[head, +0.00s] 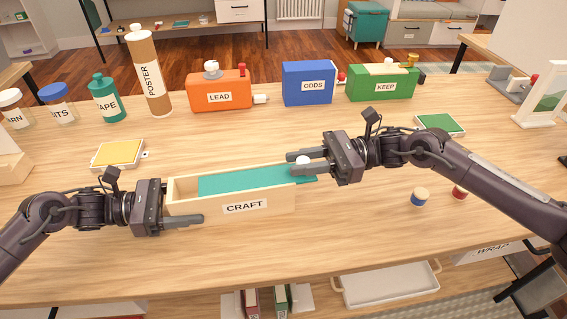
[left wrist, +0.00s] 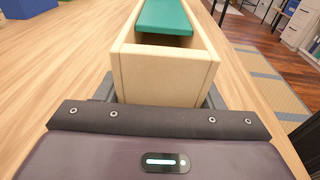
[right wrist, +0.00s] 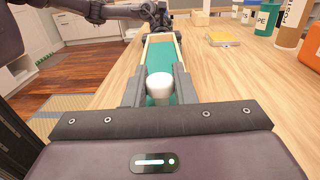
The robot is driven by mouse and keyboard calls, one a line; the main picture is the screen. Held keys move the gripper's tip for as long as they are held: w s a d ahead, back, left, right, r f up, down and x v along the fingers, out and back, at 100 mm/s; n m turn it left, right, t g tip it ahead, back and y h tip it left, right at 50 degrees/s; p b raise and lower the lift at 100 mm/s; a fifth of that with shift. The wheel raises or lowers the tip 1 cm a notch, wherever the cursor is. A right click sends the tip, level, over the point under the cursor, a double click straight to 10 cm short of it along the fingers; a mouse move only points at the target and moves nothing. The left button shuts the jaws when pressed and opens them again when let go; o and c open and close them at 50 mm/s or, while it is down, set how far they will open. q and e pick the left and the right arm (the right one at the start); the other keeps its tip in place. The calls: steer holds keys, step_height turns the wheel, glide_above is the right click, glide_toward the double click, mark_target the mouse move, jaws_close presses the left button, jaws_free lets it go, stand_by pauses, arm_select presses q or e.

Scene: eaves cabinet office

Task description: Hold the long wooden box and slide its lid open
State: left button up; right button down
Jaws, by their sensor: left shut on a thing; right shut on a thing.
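The long wooden box (head: 275,205), labelled CRAFT, sits on the table in front of me. Its teal lid (head: 240,180) is partly slid to the right, sticking out past the box's right end and leaving a gap at the left end. The lid also shows in the left wrist view (left wrist: 165,15). My left gripper (head: 185,208) is shut on the box's left end, one finger along each side. My right gripper (head: 305,167) is shut on the lid's white knob (right wrist: 159,87), near the lid's right end. The far finger of my left gripper is hidden in the head view.
An orange LEAD box (head: 220,92), a blue ODDS box (head: 308,83) and a green KEEP box (head: 382,83) stand at the back. A yellow pad (head: 118,153) lies behind the left arm. Small round pieces (head: 420,196) lie right. The table's front is clear.

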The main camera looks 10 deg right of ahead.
steer(key=d, duration=1.1)
steer(key=shift+w, duration=0.4)
steer(key=shift+d, duration=0.1)
steer(key=c, duration=1.4)
jaws_free()
steer(key=shift+o, duration=1)
steer(key=d, duration=1.1)
steer(key=shift+w+d, duration=0.35)
